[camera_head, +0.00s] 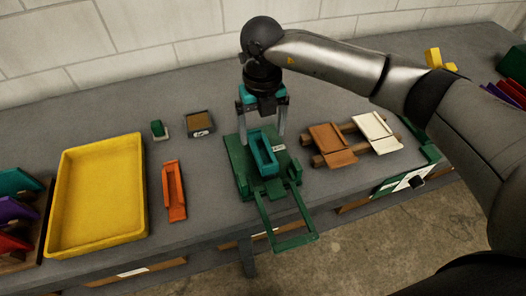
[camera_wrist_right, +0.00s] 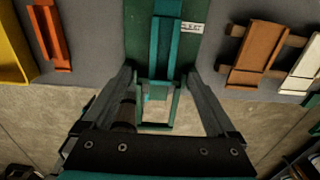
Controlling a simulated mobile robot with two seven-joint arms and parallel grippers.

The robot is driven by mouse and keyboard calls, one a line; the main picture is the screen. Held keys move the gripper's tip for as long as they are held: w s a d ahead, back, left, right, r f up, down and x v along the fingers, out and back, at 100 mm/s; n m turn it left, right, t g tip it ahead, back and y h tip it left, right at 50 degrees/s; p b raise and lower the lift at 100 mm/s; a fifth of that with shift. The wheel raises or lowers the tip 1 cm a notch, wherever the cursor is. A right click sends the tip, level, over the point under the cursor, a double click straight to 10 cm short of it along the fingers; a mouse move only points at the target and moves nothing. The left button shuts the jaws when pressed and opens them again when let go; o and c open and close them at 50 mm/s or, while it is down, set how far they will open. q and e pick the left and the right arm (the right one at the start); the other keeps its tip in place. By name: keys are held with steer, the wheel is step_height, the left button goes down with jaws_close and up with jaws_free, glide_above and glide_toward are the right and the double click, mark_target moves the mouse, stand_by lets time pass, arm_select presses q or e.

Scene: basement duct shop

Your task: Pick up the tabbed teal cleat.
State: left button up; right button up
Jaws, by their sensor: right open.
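The teal cleat (camera_head: 263,155) is a long, narrow channel lying on a green fixture (camera_head: 241,171) on the bench. In the right wrist view the cleat (camera_wrist_right: 164,48) runs up from between my fingers, with the green fixture (camera_wrist_right: 138,35) under it. My right gripper (camera_head: 262,138) is open and points down over the cleat, one finger on each side. I cannot tell whether the fingers touch it. The gripper also shows in the wrist view (camera_wrist_right: 160,76). Its fingers partly hide the fixture in the head view. My left gripper is not in view.
A green frame (camera_head: 289,243) juts past the bench's front edge. An orange piece (camera_head: 174,190) and yellow tray (camera_head: 98,240) lie left. Brown (camera_head: 332,144) and cream (camera_head: 377,132) pieces rest on a wooden rack to the right. A small brown-topped box (camera_head: 200,123) stands behind.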

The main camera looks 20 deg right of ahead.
mark_target(264, 157)
step_height(264, 157, down, 2)
steer(key=shift+f, duration=0.6)
steer(key=f, duration=0.4)
steer(key=shift+w+d+f, duration=0.25)
steer(key=shift+f, duration=0.05)
steer(key=c, duration=0.4)
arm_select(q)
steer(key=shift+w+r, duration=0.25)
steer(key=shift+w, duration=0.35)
arm_select(e)
jaws_close()
